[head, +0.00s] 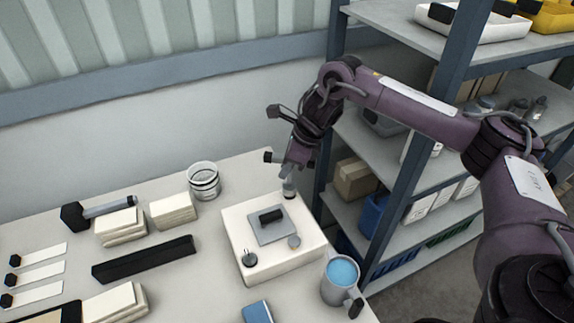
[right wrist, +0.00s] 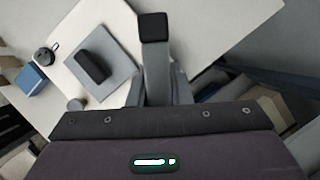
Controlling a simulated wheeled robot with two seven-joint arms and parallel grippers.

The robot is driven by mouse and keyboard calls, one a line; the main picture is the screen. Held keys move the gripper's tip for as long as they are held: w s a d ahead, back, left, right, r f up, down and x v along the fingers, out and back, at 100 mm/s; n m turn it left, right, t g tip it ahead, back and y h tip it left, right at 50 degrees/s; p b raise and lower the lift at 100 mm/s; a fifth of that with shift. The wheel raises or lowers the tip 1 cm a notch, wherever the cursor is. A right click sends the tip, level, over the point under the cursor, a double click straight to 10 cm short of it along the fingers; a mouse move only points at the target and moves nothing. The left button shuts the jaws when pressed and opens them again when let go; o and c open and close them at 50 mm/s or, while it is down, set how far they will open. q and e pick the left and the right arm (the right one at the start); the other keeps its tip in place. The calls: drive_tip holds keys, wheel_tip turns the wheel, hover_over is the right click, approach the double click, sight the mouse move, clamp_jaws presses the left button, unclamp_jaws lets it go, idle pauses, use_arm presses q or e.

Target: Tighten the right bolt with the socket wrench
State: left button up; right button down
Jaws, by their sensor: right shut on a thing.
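A white block (head: 262,262) on the table carries a grey plate (head: 257,236) with a black handle (head: 270,216). The right bolt (head: 294,241) is a grey round head at the plate's right side. The left bolt (head: 249,258) has a dark top and stands at the block's front left. My right gripper (head: 290,172) is shut on the socket wrench (head: 289,187), whose lower end is at the block's back right corner, apart from the right bolt. In the right wrist view, the plate (right wrist: 108,84) and handle (right wrist: 92,66) lie left of the gripper. My left gripper is not in view.
A mug (head: 340,290) with blue contents stands close to the block's front right corner. A blue box (head: 257,312) lies in front. A shelf rack (head: 404,170) stands right.

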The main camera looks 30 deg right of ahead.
drive_tip(key=shift+d+m+t+h, duration=0.1)
drive_tip(key=shift+m+t+h, duration=0.2)
drive_tip(key=shift+m, duration=0.8)
drive_tip(key=shift+w+m+p, duration=0.1)
drive_tip(key=shift+m+p, duration=0.4)
drive_tip(key=shift+m, duration=0.3)
drive_tip(key=shift+m+t+h, duration=0.3)
drive_tip(key=shift+m+h, duration=0.1)
drive_tip(key=shift+r+m+p, duration=0.1)
drive_tip(key=shift+m+p, duration=0.45)
drive_tip(key=shift+m, duration=0.15)
drive_tip(key=shift+m+h, duration=0.4)
